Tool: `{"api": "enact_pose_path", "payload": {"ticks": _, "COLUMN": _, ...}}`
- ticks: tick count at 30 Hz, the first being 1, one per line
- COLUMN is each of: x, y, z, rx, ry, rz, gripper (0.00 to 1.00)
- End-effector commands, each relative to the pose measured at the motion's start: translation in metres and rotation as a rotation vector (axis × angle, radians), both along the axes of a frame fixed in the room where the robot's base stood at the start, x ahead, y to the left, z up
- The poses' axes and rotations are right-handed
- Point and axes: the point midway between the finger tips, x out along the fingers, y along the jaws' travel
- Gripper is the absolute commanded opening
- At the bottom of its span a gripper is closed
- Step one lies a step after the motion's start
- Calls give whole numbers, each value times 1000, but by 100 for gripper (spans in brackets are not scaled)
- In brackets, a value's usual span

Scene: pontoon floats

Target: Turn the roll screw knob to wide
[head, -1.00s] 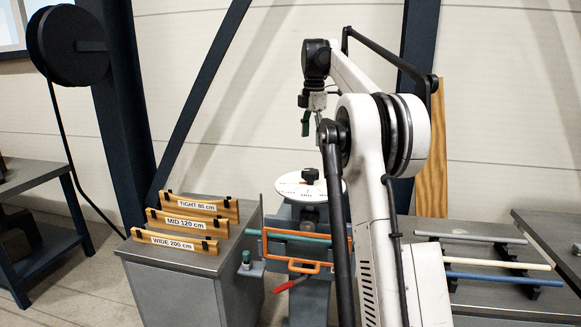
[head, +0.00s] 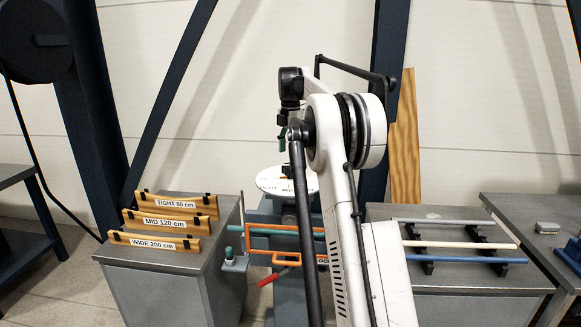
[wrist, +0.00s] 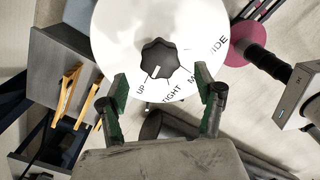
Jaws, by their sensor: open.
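The roll screw knob (wrist: 160,58) is a dark lobed knob with a pale mark at the middle of a white dial (wrist: 112,35). The mark points down-left toward UP. TIGHT, MID and WIDE follow around the dial to the right, WIDE at the upper right. My gripper (wrist: 161,80) is open, its green fingertips to the lower left and lower right of the knob, apart from it.
Wooden boards labelled TIGHT 80 cm (head: 176,203), MID 120 cm (head: 166,223) and WIDE 200 cm (head: 153,243) stand on a grey cabinet at left. An orange frame (head: 285,260) sits below the dial. Several coloured rods (head: 465,245) lie on a bench at right.

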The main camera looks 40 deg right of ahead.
Motion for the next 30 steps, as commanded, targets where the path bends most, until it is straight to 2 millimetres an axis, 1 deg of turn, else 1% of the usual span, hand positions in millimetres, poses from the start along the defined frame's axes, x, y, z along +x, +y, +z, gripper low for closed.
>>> {"api": "enact_pose_path", "payload": {"ticks": 6, "x": 0, "y": 0, "z": -33, "rx": 0, "ry": 0, "rz": 0, "gripper": 66}}
{"api": "enact_pose_path", "payload": {"ticks": 12, "x": 0, "y": 0, "z": -55, "rx": 0, "ry": 0, "rz": 0, "gripper": 66}}
{"api": "enact_pose_path", "payload": {"ticks": 18, "x": 0, "y": 0, "z": -64, "rx": 0, "ry": 0, "rz": 0, "gripper": 66}}
{"api": "enact_pose_path", "payload": {"ticks": 25, "x": 0, "y": 0, "z": -65, "rx": 0, "ry": 0, "rz": 0, "gripper": 66}}
{"api": "enact_pose_path", "payload": {"ticks": 26, "x": 0, "y": 0, "z": -65, "rx": 0, "ry": 0, "rz": 0, "gripper": 65}}
{"api": "enact_pose_path", "payload": {"ticks": 30, "x": 0, "y": 0, "z": -65, "rx": 0, "ry": 0, "rz": 0, "gripper": 46}}
